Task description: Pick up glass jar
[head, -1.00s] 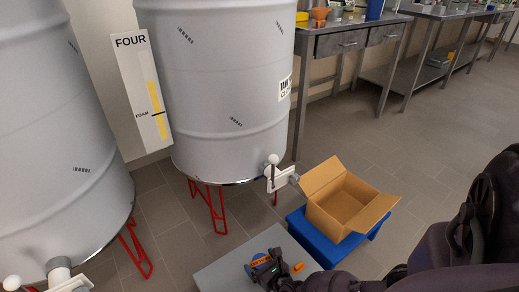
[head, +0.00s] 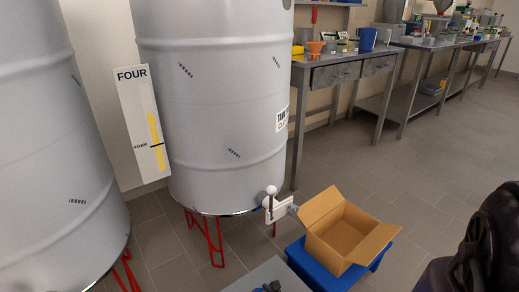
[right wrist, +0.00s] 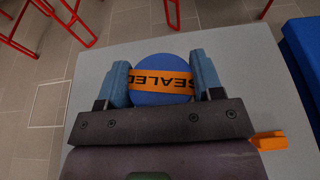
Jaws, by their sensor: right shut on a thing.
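In the right wrist view, a round blue lid (right wrist: 160,78) with an orange band marked SEALED sits between the fingers of my right gripper (right wrist: 162,84). The fingers are closed against its two sides. It looks like the top of the jar; any glass body below is hidden. It is over a grey flat surface (right wrist: 105,58); I cannot tell whether it touches that surface. In the head view only a small dark bit of my right gripper (head: 268,288) shows at the bottom edge. My left gripper is not in view.
An orange piece (right wrist: 268,141) shows right of the gripper. An open cardboard box (head: 345,238) stands on a blue stand (head: 308,266), right of the grey surface (head: 257,278). A tank (head: 215,110) with red legs and a white-handled valve (head: 275,205) stands behind. Steel benches (head: 340,75) line the wall.

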